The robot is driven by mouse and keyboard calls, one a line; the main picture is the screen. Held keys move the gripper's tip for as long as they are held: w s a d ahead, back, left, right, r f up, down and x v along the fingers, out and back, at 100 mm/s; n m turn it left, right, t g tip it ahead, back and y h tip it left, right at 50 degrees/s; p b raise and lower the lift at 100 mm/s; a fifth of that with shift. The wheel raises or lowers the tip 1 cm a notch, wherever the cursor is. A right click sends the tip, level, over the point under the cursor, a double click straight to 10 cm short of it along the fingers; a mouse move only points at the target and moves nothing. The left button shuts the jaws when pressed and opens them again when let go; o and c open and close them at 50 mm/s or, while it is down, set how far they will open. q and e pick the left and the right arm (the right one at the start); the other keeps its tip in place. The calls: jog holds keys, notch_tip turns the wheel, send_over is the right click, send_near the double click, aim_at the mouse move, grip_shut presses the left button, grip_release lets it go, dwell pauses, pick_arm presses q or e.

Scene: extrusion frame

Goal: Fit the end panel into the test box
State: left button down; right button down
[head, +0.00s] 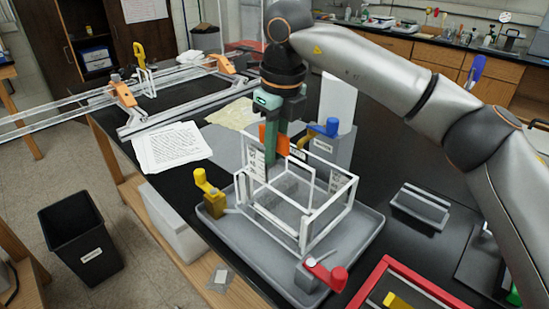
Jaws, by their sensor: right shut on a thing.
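The test box (331,213) is an open white frame standing on a grey tray (258,258) on the black bench. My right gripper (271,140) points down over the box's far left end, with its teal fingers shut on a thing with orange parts. A thin upright panel with printed labels shows just under the fingers, at that end of the frame. It looks like the end panel (256,162). Its lower edge is hard to make out, so I cannot tell whether it is seated. My left gripper is not in view.
Yellow (204,183), blue (323,128) and red (326,273) handled clamps stand around the box. A long rail frame (180,113) and papers (173,148) lie at the left. A grey holder (420,208) and a red-edged tray (391,266) are at the right. A black bin (79,240) stands on the floor.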

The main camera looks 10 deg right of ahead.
aim_at(275, 191)
notch_tip(275, 191, down, 3)
jog(key=shift+r, duration=0.1)
jog(key=shift+f+b, duration=0.3)
jog(key=shift+f, duration=0.35)
jog(key=c, duration=0.9)
grip_release()
jog(key=r, duration=0.4)
jog(key=s+r, duration=0.1)
jog(key=r, duration=0.8)
jog(key=shift+s+d+r+p, duration=0.15)
jog(key=shift+d+p, duration=0.2)
jog(key=shift+p, duration=0.05)
